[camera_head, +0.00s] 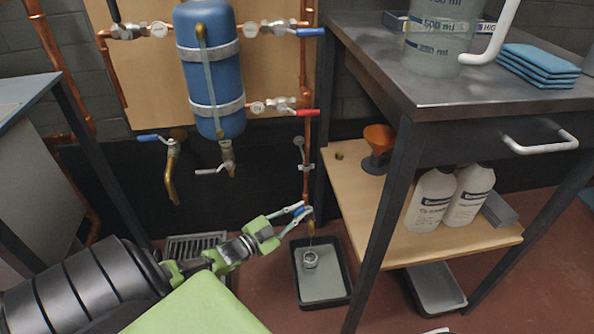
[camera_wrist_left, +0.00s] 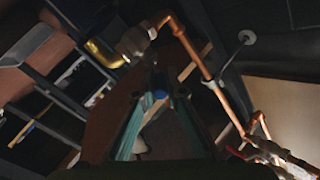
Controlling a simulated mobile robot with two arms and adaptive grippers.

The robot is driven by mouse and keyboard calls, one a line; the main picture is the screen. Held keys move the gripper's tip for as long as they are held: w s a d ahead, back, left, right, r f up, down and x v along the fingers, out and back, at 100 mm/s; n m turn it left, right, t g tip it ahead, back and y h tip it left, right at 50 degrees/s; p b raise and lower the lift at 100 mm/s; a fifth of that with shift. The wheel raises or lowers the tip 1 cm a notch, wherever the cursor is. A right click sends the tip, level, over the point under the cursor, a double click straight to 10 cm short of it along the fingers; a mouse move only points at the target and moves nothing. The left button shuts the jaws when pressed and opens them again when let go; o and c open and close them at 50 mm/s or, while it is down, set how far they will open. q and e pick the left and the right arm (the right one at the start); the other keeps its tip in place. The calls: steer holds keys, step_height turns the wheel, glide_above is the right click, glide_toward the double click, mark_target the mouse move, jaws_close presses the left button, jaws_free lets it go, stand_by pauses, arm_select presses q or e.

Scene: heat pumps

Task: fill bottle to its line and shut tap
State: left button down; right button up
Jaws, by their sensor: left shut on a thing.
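My left gripper (camera_head: 296,213) reaches in low at the foot of the right copper pipe. It is shut on the blue tap handle (camera_wrist_left: 160,95), which shows between its fingertips in the left wrist view. The tap's brass spout (camera_head: 311,228) points down just right of the fingertips. A small clear round bottle (camera_head: 311,259) stands in a dark tray (camera_head: 297,289) below the spout. A thin line, perhaps water, runs between spout and bottle. The bottle's fill line and level are too small to tell. My right gripper is not in view.
A steel bench (camera_head: 425,88) with a wooden lower shelf (camera_head: 362,205) stands right of the tray. Two white bottles (camera_head: 432,200) and an orange funnel (camera_head: 379,137) are on that shelf. A blue tank (camera_head: 212,75) hangs behind. A floor grate (camera_head: 192,247) lies left.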

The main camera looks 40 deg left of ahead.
arm_select(q)
steer(key=shift+d+p, duration=0.15)
steer(key=shift+p, duration=0.15)
steer(key=c, duration=2.1)
jaws_free()
steer(key=s, duration=0.8)
steer(key=s+a, duration=0.1)
steer(key=s, duration=0.3)
steer(key=shift+y, duration=0.3)
